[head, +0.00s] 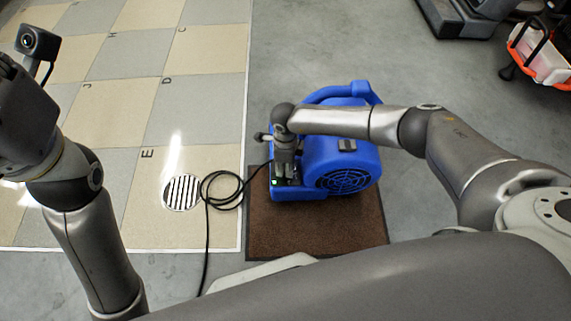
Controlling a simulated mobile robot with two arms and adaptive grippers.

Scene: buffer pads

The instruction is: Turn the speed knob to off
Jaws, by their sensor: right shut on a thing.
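The blue blower (340,165) sits on a brown mat (318,232), with its round grille facing front. My right arm reaches in from the right across the blower's top. My right gripper (286,172) points down at the blower's left end and is shut on the speed knob there. The gripper hides the knob, so its setting cannot be read. A small green light glows beside the gripper on the blower. My left arm stands at the far left, away from the blower, and its fingers are not visible.
A black cord (207,235) runs from the blower leftward over the floor, past a round floor vent (181,192). Lettered floor tiles (135,165) cover the left. Dark equipment (462,18) and a red-and-white container (540,55) stand at the upper right. The grey floor between is clear.

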